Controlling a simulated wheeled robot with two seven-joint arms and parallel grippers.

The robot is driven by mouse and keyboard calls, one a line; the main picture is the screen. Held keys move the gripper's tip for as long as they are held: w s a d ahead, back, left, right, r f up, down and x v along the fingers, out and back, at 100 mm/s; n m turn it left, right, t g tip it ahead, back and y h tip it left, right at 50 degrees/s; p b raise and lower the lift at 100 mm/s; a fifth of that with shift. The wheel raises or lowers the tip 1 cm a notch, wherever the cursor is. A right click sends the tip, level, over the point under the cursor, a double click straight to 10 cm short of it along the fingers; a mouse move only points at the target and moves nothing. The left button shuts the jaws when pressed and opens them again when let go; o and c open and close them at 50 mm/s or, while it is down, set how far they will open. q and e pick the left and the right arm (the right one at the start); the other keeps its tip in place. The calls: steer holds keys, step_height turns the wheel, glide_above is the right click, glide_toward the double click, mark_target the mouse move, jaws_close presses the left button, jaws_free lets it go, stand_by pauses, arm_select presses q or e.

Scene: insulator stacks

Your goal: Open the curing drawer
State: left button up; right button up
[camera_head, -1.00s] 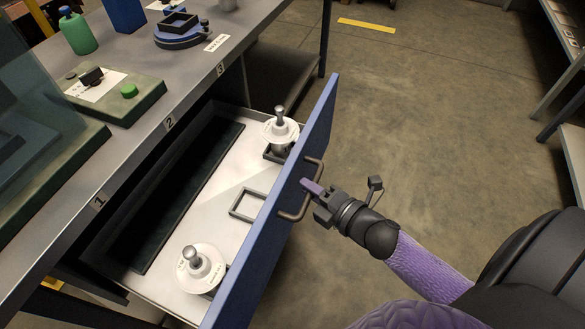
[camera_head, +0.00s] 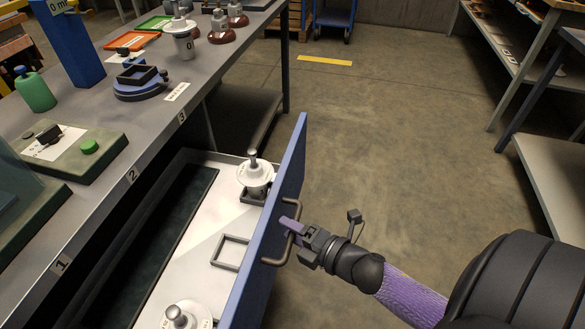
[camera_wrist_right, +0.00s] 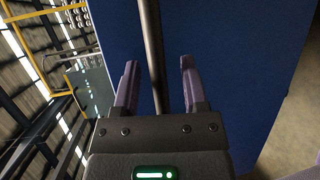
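The curing drawer has a blue front panel (camera_head: 272,243) and stands pulled out from under the grey workbench, its inside visible. A bar handle (camera_head: 290,248) sits on the outer face of the panel. My right gripper (camera_head: 290,223) is at this handle, its purple fingers beside the bar. In the right wrist view the handle bar (camera_wrist_right: 152,45) runs between the two fingers (camera_wrist_right: 160,78), with gaps on both sides, so the gripper is open around it. The blue panel (camera_wrist_right: 235,50) lies behind. My left gripper is not in view.
In the drawer are two white insulators (camera_head: 255,174) (camera_head: 184,318), an empty square frame (camera_head: 231,252) and a dark slot (camera_head: 165,240). The bench (camera_head: 150,150) carries a green bottle, fixtures and more insulators. Open floor (camera_head: 400,140) lies right of the drawer; shelves stand beyond.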

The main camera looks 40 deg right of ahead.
steer(key=shift+s, duration=0.1)
steer(key=p+v, duration=0.3)
steer(key=v, duration=0.6)
steer(key=shift+s, duration=0.35)
steer(key=shift+d+r, duration=0.1)
steer(key=shift+d, duration=0.05)
